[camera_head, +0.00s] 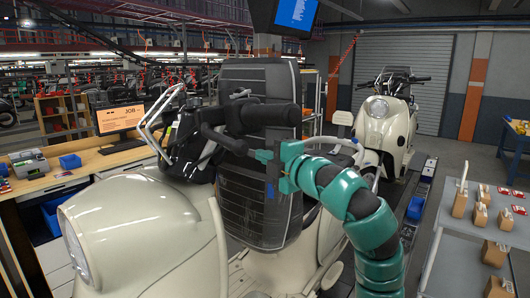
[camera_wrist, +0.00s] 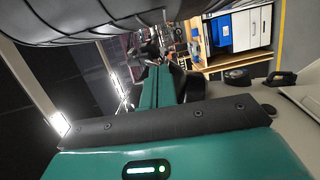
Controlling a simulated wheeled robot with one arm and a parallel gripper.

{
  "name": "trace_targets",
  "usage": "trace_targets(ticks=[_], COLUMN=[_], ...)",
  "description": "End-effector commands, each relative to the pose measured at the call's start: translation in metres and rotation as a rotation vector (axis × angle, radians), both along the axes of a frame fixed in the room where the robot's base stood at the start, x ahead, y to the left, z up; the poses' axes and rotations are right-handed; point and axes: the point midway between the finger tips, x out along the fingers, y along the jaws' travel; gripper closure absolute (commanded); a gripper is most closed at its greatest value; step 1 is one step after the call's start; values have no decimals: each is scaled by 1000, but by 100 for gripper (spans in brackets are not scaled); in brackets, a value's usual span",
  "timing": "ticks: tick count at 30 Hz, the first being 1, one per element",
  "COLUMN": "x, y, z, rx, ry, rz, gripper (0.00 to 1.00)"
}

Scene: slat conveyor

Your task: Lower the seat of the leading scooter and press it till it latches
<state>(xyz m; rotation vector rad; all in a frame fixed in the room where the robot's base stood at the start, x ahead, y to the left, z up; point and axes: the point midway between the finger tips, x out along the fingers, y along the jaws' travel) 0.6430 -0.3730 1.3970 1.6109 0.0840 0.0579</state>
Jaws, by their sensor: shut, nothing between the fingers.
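The near cream scooter (camera_head: 140,235) fills the left and middle of the head view. Its black ribbed seat (camera_head: 255,205) stands raised, nearly upright, behind the handlebar. My teal gripper (camera_head: 264,157) is shut and empty, at the seat's right side in the picture. In the wrist view the ribbed seat (camera_wrist: 120,22) spans the top left, close to my gripper (camera_wrist: 152,85); I cannot tell whether they touch. The seat's hinge and latch are hidden. A second cream scooter (camera_head: 382,128) stands farther back on the right.
The near scooter's black handlebar (camera_head: 262,115) crosses in front of the seat, close to my arm. A wooden workbench (camera_head: 88,163) with a monitor (camera_head: 120,118) stands left. A grey table (camera_head: 465,245) with small boxes stands right.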

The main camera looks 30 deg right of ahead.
Motion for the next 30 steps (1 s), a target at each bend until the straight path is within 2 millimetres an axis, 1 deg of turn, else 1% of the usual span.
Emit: trace_targets(ticks=[1, 5, 16, 18, 22, 25, 30], x=[8, 27, 84, 86, 91, 94, 95], y=[3, 5, 9, -5, -19, -26, -30], z=[2, 3, 2, 3, 1, -1, -2], rx=[3, 4, 5, 5, 5, 5, 2], ry=[3, -1, 1, 2, -1, 0, -2], rz=[3, 4, 3, -3, 0, 0, 1], gripper=[100, 100, 100, 100, 100, 100, 100])
